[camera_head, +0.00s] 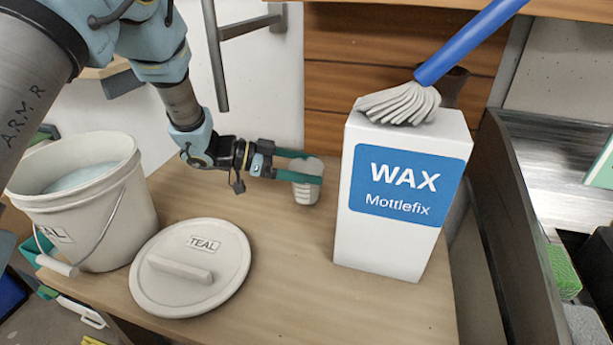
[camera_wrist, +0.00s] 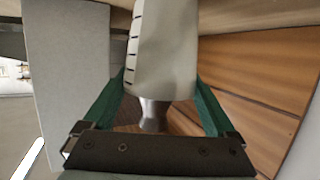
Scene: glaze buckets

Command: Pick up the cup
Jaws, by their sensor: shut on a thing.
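The cup (camera_head: 306,192) is a small off-white vessel with ridges round its lower part. It is above or on the table, left of the wax box. My gripper (camera_head: 314,168) has its green fingers on either side of the cup and is shut on it. In the wrist view the pale cup (camera_wrist: 165,45) fills the space between the fingers, with a dark slotted band along one side. I cannot tell whether the cup's base touches the table.
A round TEAL lid (camera_head: 225,270) lies in front. A bucket (camera_head: 115,230) stands left. The table (camera_head: 310,300) is bare between lid and box.

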